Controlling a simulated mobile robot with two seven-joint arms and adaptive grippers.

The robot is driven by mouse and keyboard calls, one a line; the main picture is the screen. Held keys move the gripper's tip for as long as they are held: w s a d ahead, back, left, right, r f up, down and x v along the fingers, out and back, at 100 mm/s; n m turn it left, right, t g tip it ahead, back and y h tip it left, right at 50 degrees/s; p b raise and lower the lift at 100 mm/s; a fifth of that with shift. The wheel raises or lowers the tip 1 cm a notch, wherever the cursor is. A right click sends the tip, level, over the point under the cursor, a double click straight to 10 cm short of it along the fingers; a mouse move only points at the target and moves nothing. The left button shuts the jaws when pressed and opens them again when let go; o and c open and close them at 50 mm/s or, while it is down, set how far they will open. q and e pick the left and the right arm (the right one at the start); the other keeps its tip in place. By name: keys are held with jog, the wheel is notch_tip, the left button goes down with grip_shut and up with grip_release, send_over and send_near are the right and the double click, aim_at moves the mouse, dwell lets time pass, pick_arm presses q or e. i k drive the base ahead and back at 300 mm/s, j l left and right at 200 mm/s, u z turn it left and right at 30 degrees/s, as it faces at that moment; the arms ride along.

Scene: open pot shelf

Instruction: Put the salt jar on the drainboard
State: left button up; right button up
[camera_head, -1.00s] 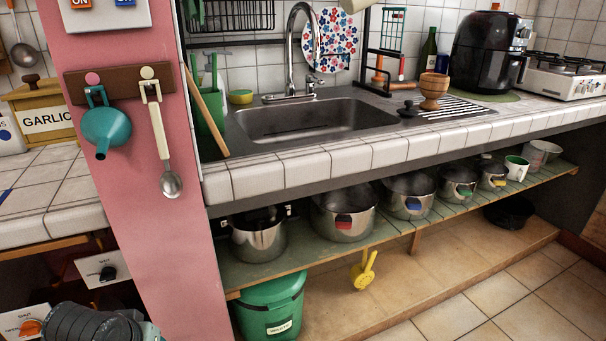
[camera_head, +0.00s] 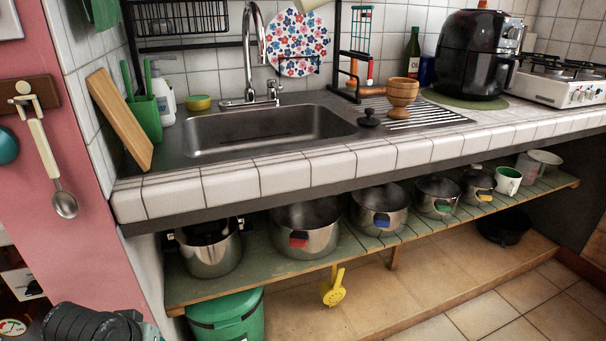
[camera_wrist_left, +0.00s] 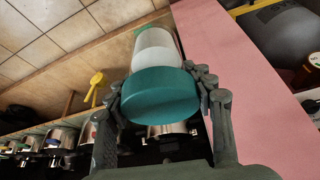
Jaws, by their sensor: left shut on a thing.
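In the left wrist view my left gripper (camera_wrist_left: 162,82) is shut on a jar with a teal lid and a white body, the salt jar (camera_wrist_left: 158,50). The lid faces the camera and the fingers press on both sides of it. No label on it is readable. The drainboard (camera_head: 440,119) is the striped area right of the sink (camera_head: 265,130). My right gripper is not in view.
A wooden mortar (camera_head: 402,97) and a small black-knobbed object (camera_head: 368,119) stand at the drainboard's left and back part. The striped front right is clear. Several pots line the shelf (camera_head: 260,270) below.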

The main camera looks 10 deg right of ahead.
aim_at(437, 112)
jog(key=i+l+u, duration=0.15)
jog(key=l, duration=1.3)
jog(key=l+u, duration=0.1)
jog(key=l, duration=1.35)
